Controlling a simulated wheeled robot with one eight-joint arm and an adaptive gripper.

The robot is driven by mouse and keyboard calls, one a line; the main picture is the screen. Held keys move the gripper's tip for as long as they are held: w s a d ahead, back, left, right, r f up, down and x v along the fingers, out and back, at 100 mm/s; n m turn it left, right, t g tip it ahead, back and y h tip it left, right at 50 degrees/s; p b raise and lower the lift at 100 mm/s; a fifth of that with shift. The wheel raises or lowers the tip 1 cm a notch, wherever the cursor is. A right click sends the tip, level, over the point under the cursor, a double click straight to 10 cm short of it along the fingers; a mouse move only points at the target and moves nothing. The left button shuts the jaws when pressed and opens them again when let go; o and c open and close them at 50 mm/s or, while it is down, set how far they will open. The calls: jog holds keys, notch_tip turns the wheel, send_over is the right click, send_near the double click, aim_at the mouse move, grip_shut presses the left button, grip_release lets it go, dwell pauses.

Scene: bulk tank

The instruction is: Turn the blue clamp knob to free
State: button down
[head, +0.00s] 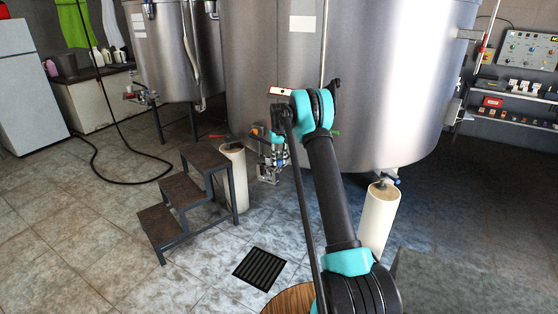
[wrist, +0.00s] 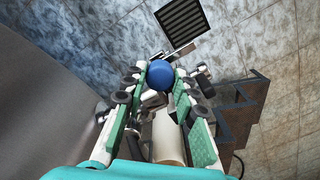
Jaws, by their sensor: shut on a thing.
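The blue clamp knob (wrist: 160,73) is a round blue cap, seen in the wrist view just ahead of the fingers. My gripper (wrist: 160,76) has a fingertip on each side of it and is shut on it. The metal fitting behind the knob is partly hidden by the fingers. In the head view, the metal valve fittings (head: 268,165) hang low at the front of the large steel tank, by the end of my arm. The knob and the fingertips cannot be made out clearly there.
The large steel tank (head: 390,80) stands close behind my arm. Brown-topped steps (head: 168,228) and a pale cylindrical leg (head: 236,180) stand left of the fittings. Another pale leg (head: 380,218) is at right. A floor drain (head: 259,268) lies in front, with open tiles around it.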

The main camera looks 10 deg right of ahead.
aim_at(279, 160)
dwell(0.3)
jog(key=c, duration=1.2)
grip_release()
jog(key=shift+r, duration=0.1)
notch_tip(279, 160, up, 12)
jog(key=shift+f, duration=0.1)
